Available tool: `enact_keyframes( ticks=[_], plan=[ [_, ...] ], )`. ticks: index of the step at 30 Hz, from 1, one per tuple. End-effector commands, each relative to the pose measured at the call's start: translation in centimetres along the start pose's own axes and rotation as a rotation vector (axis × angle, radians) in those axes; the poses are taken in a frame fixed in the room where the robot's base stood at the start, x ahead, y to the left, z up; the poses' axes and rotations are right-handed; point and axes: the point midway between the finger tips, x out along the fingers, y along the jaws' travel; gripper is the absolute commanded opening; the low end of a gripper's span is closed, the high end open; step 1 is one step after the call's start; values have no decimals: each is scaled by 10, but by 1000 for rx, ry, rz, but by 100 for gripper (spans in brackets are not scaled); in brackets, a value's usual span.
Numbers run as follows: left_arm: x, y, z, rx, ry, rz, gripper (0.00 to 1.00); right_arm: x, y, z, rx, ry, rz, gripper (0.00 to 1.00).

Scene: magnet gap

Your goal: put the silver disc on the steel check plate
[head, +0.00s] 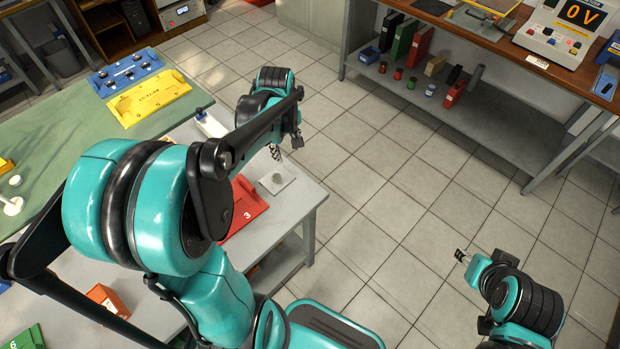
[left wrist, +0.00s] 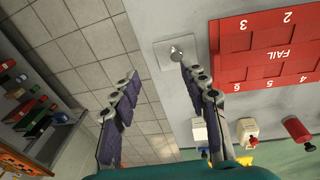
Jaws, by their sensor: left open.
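The steel check plate (head: 289,185) is a pale square near the far corner of the grey bench; it also shows in the left wrist view (left wrist: 162,62). A small round silver piece, seemingly the silver disc (head: 277,178), lies on it. In the left wrist view the silver disc (left wrist: 176,51) is shiny, its lower edge close to a fingertip. My left gripper (head: 277,150) is open and empty above the bench edge. In the left wrist view, its right fingertip overlaps the plate's edge and its left one shows over floor. My right gripper (head: 461,256) hangs over the floor, its jaws too small to judge.
A red FAIL tray (left wrist: 262,50) with numbered places lies beside the plate, partly behind my arm in the head view (head: 247,207). Yellow (head: 150,98) and blue (head: 125,72) trays lie on the green mat. A shelved bench (head: 480,110) stands across clear floor.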

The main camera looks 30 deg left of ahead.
Motion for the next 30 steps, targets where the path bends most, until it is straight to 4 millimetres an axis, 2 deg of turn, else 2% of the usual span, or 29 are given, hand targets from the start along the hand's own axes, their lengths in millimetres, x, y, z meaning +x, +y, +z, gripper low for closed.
enact_keyframes(
  ticks=[1,6,12,15,21,30],
  plan=[
    [-14,-1,22,111,23,35,45,0,0,0,0,0,0,40],
    [-48,-7,84,506,129,156,45,0,0,0,0,0,0,40],
    [-65,-24,142,917,273,272,45,0,0,0,0,0,0,40],
    [-67,-31,160,1058,332,308,45,0,0,0,0,0,0,40],
    [-67,-37,175,1183,391,338,45,0,0,0,0,0,0,40],
    [-67,-37,175,1189,394,339,45,0,0,0,0,0,0,40]
  ],
)
